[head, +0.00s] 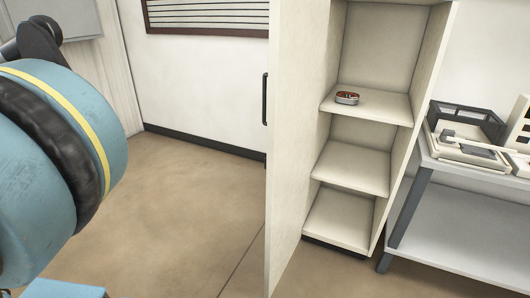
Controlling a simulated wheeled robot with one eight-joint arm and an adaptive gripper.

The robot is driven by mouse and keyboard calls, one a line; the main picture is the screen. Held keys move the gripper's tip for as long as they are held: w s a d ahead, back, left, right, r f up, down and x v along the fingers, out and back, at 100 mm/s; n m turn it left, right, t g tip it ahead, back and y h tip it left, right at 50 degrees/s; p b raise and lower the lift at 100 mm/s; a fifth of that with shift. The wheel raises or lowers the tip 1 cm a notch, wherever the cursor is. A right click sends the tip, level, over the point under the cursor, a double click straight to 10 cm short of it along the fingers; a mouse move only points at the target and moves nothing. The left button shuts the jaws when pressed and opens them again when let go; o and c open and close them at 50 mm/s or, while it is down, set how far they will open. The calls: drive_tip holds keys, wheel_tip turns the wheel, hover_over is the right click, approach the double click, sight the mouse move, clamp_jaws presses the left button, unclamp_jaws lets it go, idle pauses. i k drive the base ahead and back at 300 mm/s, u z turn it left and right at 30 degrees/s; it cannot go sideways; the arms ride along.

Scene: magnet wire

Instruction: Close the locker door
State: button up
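The locker (325,205) stands right of centre in the head view, a tall cream cabinet with several shelves. Its door (287,150) is wide open and swung out toward me, seen nearly edge-on. A dark vertical handle (265,98) shows at the left side of the door. A small reddish-brown and metal coil-like object (347,97) sits on an upper shelf (385,105). My arm fills the left edge as large blue and black links. My gripper is not in view.
A grey metal table (465,190) with a tray-like device (465,135) and a pale machine (520,125) stands right of the locker. Brown floor (180,215) is clear between my arm and the door. A white wall with a dark-framed panel (205,15) is behind.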

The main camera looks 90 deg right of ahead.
sight(298, 29)
drive_tip(key=i, duration=1.7)
drive_tip(key=z, duration=4.7)
drive_tip(key=i, duration=0.9)
drive_tip(key=z, duration=0.1)
